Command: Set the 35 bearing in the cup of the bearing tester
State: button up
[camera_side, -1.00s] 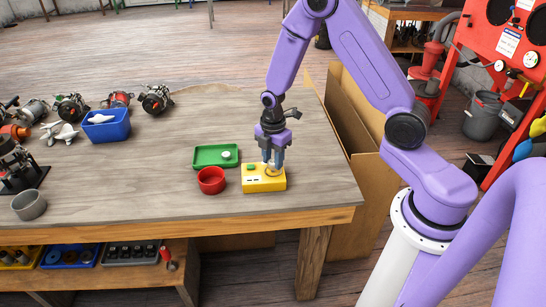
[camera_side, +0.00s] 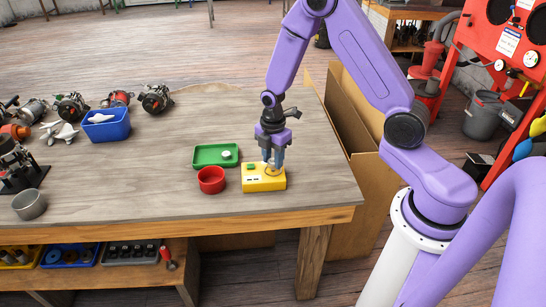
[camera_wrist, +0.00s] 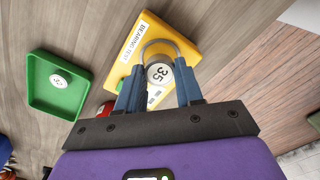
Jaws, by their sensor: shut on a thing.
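The yellow bearing tester (camera_side: 252,184) stands near the table's front right, with a green button on top. Its "BEARING TEST" label (camera_wrist: 133,41) and the grey rim of its cup (camera_wrist: 157,43) show in the wrist view. My gripper (camera_side: 272,164) points down over the tester's right part; in the wrist view its blue fingers (camera_wrist: 160,85) are shut on the 35 bearing (camera_wrist: 159,73), marked "35" on its pale face. The bearing is at the cup, its face upward. The fingers hide part of the cup, and I cannot tell whether the bearing touches the cup floor.
A green tray (camera_side: 205,163) holding another pale round part (camera_side: 226,155) lies behind the tester. A red bowl (camera_side: 211,180) stands close to the tester's left. A blue bin (camera_side: 106,131) and several alternators are farther left. The table middle is clear.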

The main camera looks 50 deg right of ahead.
jog(key=shift+f, duration=1.05)
dwell(0.9)
jog(key=o, duration=1.1)
jog(key=shift+o, duration=0.2)
jog(key=shift+r, duration=0.15)
jog(key=shift+r, duration=3.9)
